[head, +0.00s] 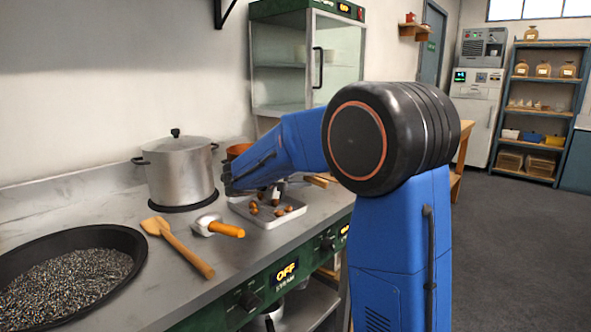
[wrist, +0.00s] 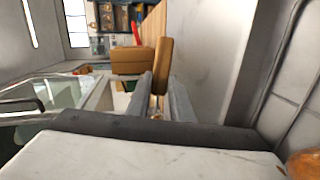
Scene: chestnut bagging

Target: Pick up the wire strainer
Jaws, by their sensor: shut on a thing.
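My gripper (wrist: 160,97) is shut on a tan, wooden-looking handle (wrist: 161,60), which rises between the two grey fingers in the wrist view. It appears to be the wire strainer's handle; no mesh bowl or wire rim can be made out in either view. In the head view my gripper (head: 274,192) is low over the back of the counter, by a shallow metal tray (head: 269,222) with several brown chestnuts in it. My own arm hides much of that area, so I cannot tell whether the strainer is clear of the surface.
A lidded steel pot (head: 180,172) stands at the back left of the gripper. A scoop with an orange handle (head: 226,229), a wooden spatula (head: 184,251) and a black pan of dark grit (head: 72,280) lie in front. A glass-doored cabinet (head: 306,62) stands behind.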

